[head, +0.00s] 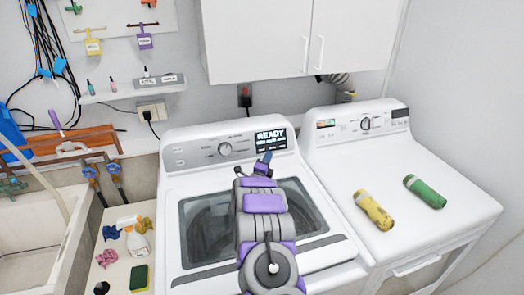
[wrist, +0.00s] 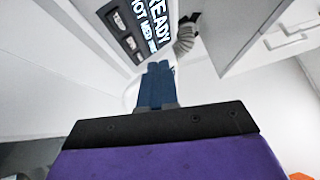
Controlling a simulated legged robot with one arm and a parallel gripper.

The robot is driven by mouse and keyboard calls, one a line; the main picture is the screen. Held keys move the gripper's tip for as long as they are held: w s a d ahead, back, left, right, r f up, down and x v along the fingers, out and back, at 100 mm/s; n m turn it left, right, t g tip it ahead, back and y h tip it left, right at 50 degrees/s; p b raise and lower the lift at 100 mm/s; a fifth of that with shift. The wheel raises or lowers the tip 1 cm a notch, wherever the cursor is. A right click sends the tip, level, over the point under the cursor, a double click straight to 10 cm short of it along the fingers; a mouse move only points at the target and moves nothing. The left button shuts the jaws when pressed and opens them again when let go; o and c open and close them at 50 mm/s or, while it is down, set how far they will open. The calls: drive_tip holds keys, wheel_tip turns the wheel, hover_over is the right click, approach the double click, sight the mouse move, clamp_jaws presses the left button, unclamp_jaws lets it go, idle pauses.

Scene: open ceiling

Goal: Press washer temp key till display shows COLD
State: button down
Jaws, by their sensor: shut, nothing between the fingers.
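The washer (head: 180,185) is the white top-loader on the left, with a glass lid. Its display (head: 271,139) is lit and reads READY, with a smaller line below. In the wrist view the display (wrist: 150,25) shows READY and, on the second line, HOT MED and more that is cut off. Small keys (wrist: 120,20) sit beside the display there; their labels are too small to read surely. My gripper (head: 266,158) is shut and empty, just below the display in the head view. Its blue fingers (wrist: 157,70) point at the panel; I cannot tell whether they touch.
A second white machine (head: 440,190) stands at right, with yellow (head: 374,210) and green (head: 425,191) cylinders on top. White cabinets (head: 300,40) hang above. A grey hose (wrist: 186,35) shows behind.

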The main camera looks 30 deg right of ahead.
sight(262, 150)
drive_tip(key=w, duration=0.1)
drive_tip(key=w+f, duration=0.1)
drive_tip(key=w, duration=0.1)
drive_tip(key=shift+w+d+f, duration=0.25)
drive_tip(key=shift+d+f, duration=0.05)
drive_tip(key=shift+d, duration=0.05)
drive_tip(key=shift+w+d+f+b, duration=0.15)
drive_tip(key=shift+w+b, duration=0.15)
drive_tip(key=shift+w, duration=0.2)
drive_tip(key=shift+w+d+f+b, duration=0.15)
drive_tip(key=shift+w+b, duration=0.1)
drive_tip(key=shift+w, duration=0.2)
drive_tip(key=shift+r, duration=0.1)
drive_tip(key=shift+w+d+f+b, duration=0.2)
drive_tip(key=shift+w+b, duration=0.4)
drive_tip(key=shift+b, duration=0.2)
idle(1.5)
drive_tip(key=shift+s+r, duration=0.1)
idle(0.3)
drive_tip(key=shift+s+a+r, duration=0.2)
drive_tip(key=shift+s, duration=0.35)
drive_tip(key=shift+s, duration=0.1)
